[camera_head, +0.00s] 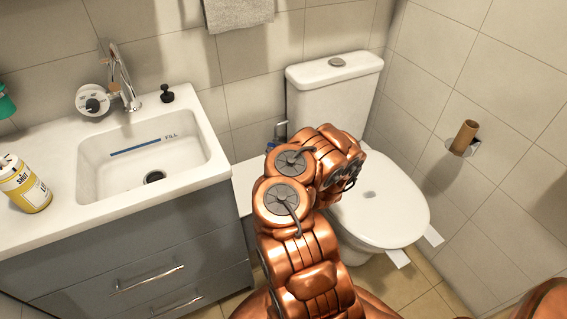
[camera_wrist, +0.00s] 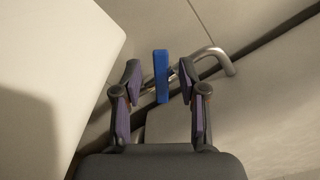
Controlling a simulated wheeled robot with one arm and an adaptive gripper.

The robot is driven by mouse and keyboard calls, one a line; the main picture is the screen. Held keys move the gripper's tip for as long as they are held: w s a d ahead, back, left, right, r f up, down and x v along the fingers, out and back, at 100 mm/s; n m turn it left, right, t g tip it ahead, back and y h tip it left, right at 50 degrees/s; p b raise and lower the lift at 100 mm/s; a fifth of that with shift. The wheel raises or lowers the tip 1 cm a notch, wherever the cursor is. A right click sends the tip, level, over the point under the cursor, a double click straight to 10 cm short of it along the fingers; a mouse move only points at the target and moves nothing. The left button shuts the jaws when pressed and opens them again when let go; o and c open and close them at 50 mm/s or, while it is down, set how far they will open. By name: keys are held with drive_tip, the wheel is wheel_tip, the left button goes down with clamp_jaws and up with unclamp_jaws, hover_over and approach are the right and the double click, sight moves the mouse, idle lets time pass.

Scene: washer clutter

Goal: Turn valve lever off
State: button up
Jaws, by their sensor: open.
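The valve lever (camera_wrist: 161,84) is a blue bar standing upright in the wrist view, with a metal pipe (camera_wrist: 224,62) bending away to its right. My gripper (camera_wrist: 159,70) is open, one finger on each side of the lever. A gap shows between the lever and each finger; whether the lever is fully within finger depth I cannot tell. In the head view my copper arm hides the gripper, and a small blue patch beside the toilet tank may be part of the valve.
The toilet (camera_head: 385,215) stands right of my arm, its tank (camera_head: 335,95) behind. The sink cabinet (camera_head: 140,250) is at left, with a yellow-labelled bottle (camera_head: 28,188) on the counter. A pale surface (camera_wrist: 50,60) fills the wrist view's left.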

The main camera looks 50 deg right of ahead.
drive_tip(key=v, duration=1)
drive_tip(key=shift+s+a, duration=0.2)
drive_tip(key=shift+s, duration=0.05)
idle(0.4)
